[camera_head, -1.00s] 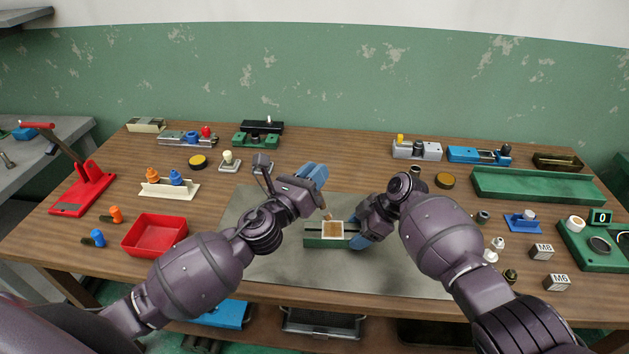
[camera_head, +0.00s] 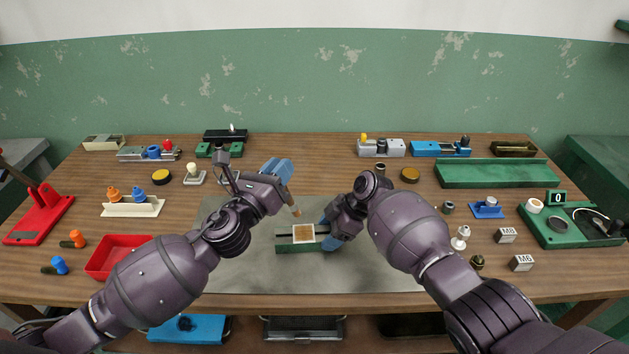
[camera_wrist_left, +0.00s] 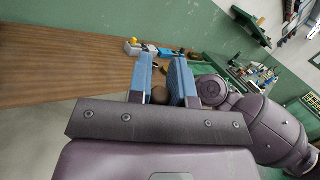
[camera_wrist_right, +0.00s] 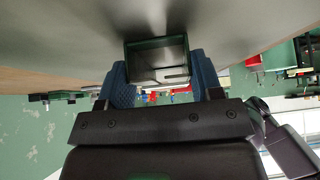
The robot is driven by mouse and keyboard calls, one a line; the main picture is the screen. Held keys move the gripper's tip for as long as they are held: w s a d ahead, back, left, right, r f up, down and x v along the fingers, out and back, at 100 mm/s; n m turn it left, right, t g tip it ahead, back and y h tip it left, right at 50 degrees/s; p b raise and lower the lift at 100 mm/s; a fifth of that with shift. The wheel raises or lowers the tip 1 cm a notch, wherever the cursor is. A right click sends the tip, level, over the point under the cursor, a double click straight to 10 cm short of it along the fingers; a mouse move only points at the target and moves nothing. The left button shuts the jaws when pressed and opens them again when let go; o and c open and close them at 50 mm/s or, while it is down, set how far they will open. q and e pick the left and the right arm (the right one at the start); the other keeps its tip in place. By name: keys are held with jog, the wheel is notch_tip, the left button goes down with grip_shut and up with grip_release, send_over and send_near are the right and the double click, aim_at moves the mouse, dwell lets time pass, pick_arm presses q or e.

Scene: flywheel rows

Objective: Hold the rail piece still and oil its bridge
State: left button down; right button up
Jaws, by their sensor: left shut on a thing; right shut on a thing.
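The rail piece (camera_head: 286,247) is a dark green block with a dark slot along its top, lying on the grey mat. Its bridge (camera_head: 303,234) is a pale-edged square with a tan-brown top, across the middle. My right gripper (camera_head: 331,231) is shut on the rail piece's right end; the right wrist view shows the green block (camera_wrist_right: 157,62) between its blue fingers. My left gripper (camera_head: 281,178) is shut on a slim brown tool (camera_head: 294,205), seemingly a brush or oiler. Its tip hangs above the bridge, apart from it. In the left wrist view only its round brown end (camera_wrist_left: 159,95) shows.
The grey mat (camera_head: 240,275) is clear around the rail piece. A red tray (camera_head: 120,256) stands to the left, with loose orange and blue pegs beside it. Small parts and M8 and M6 blocks (camera_head: 507,236) lie to the right. Fixtures line the back.

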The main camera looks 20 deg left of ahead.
dwell(0.3)
jog(key=o, duration=0.9)
jog(key=shift+r, duration=0.1)
jog(key=v, duration=1.2)
